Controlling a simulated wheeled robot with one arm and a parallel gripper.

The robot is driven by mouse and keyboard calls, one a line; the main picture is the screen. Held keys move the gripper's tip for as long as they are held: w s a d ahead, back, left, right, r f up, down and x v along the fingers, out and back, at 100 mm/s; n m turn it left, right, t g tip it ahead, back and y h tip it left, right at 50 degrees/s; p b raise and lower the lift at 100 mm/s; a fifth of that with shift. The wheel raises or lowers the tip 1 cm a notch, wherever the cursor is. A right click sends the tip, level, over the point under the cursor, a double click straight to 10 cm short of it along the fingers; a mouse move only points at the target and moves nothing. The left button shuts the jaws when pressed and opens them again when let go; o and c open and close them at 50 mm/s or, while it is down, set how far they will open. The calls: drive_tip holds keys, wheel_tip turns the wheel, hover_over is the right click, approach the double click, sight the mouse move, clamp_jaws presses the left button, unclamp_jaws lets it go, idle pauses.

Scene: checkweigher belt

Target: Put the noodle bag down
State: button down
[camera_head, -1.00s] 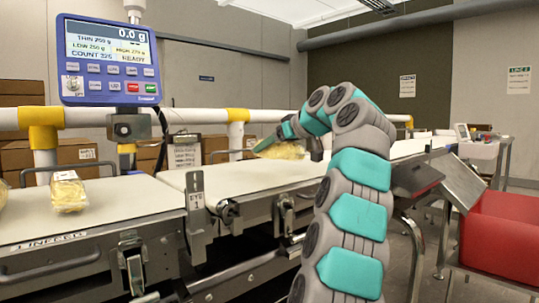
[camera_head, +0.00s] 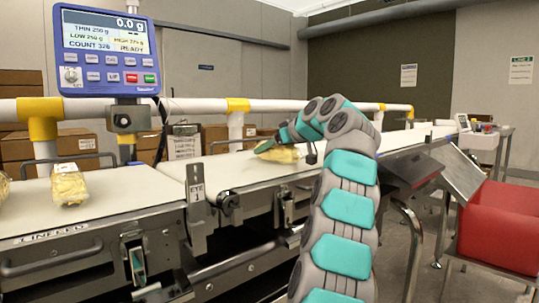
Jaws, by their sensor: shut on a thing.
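A noodle bag (camera_head: 284,154), yellow with clear film, is at my gripper (camera_head: 266,146) over the middle belt section (camera_head: 225,170). My gripper is shut on this bag from its left and upper side. The bag's underside is close to the belt; I cannot tell whether it touches. The fingertips are small and partly hidden behind my wrist and the bag.
Another noodle bag (camera_head: 69,184) lies on the left infeed belt (camera_head: 110,190), with a further one cut off at the left edge. A blue display (camera_head: 108,52) reads 0.0 g. A red bin (camera_head: 500,228) stands at the right. The near middle belt is clear.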

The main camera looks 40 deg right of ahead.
drive_tip(key=shift+f, duration=0.1)
unclamp_jaws()
idle(0.3)
drive_tip(key=shift+s, duration=0.1)
wheel_tip(320, 180, up, 5)
hover_over(296, 154)
drive_tip(key=shift+r+p, duration=0.2)
drive_tip(key=shift+p, duration=0.25)
idle(0.3)
